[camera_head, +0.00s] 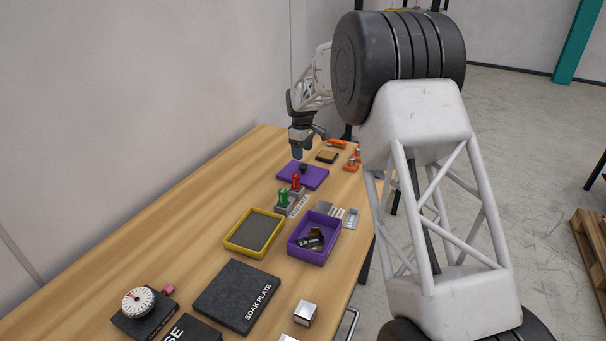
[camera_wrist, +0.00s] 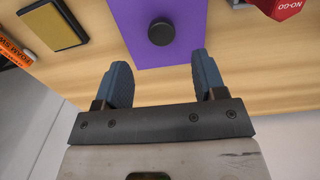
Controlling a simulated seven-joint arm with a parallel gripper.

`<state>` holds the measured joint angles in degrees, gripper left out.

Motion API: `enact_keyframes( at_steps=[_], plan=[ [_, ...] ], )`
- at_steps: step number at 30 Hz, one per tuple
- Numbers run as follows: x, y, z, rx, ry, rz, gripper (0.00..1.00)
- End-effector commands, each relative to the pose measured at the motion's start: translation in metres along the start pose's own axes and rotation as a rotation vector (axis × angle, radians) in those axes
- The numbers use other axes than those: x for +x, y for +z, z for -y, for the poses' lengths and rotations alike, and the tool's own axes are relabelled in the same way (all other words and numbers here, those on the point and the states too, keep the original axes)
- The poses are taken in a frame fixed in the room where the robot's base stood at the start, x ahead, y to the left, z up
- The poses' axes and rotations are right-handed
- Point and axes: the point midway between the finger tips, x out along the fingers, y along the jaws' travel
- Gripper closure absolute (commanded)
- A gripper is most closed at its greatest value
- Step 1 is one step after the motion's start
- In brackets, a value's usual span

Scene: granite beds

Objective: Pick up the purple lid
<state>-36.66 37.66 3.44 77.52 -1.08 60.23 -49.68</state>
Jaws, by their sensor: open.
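The purple lid (camera_head: 315,178) is a flat purple plate with a round black knob, lying on the wooden table toward the far end in the head view. In the wrist view the purple lid (camera_wrist: 139,45) is at the top centre, its black knob (camera_wrist: 161,31) ahead of the fingers. My gripper (camera_head: 302,152) is above the lid in the head view. In the wrist view my gripper (camera_wrist: 156,84) has its two blue fingers spread wide with nothing between them; the knob lies beyond the fingertips.
A purple box (camera_head: 297,252) with items in it and a yellow-rimmed tray (camera_head: 231,243) stand nearer on the table. Green and red knobbed pieces (camera_head: 284,198) are close to the lid. A black and yellow pad (camera_wrist: 52,27) and orange pieces lie near the table's far edge.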

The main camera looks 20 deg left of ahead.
Motion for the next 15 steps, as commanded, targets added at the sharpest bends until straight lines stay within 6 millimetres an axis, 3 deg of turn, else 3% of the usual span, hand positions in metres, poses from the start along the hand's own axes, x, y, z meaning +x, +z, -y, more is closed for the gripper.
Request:
enact_keyframes(
  at_steps=[7,15],
  plan=[
    [0.019,0.001,0.000,0.000,0.000,0.000,0.36],
    [0.023,0.001,0.000,0.000,0.000,0.000,0.36]
  ],
)
